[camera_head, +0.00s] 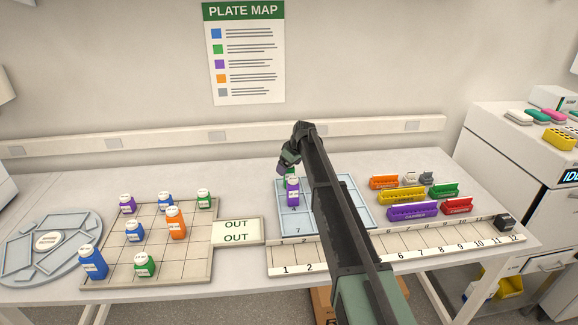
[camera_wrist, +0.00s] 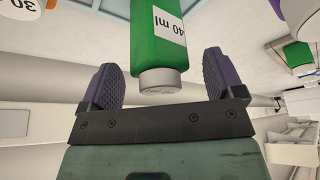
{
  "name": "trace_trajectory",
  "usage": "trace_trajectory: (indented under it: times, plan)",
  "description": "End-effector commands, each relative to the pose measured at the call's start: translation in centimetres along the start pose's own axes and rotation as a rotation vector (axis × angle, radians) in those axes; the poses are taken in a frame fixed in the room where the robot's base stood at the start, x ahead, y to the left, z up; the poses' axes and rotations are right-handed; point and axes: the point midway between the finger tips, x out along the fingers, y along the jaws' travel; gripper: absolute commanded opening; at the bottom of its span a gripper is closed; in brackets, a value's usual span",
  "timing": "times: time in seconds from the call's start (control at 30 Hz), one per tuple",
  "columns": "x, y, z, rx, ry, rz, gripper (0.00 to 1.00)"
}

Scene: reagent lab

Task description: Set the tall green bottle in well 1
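A green bottle (camera_wrist: 157,35) with a "40 ml" label and a grey cap shows upside down in the wrist view. Its cap sits between the two purple finger pads of my gripper (camera_wrist: 160,85), with gaps on both sides. In the head view my gripper (camera_head: 289,160) is over the back left of the pale blue well tray (camera_head: 350,193), and part of the green bottle (camera_head: 290,171) shows below it. A purple bottle (camera_head: 293,192) stands just in front, by the well marked 4. The well number under the green bottle is hidden.
A grid board (camera_head: 185,264) at left holds several blue, purple, orange and green bottles beside a round tray (camera_head: 80,262). Coloured racks (camera_head: 402,195) stand to the right. A numbered strip (camera_head: 440,243) runs along the front. My arm hides part of the well tray.

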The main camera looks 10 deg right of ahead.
Motion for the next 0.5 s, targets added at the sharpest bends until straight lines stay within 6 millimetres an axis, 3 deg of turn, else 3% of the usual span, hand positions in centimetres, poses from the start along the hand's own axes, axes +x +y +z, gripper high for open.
trace_trajectory:
  times: [0.27, 0.5]
  plan:
    - [-1.0, 0.0, -0.2, 0.000, 0.000, 0.000, 0.87]
    - [-6.7, 0.0, -0.5, 0.002, 0.001, 0.000, 0.87]
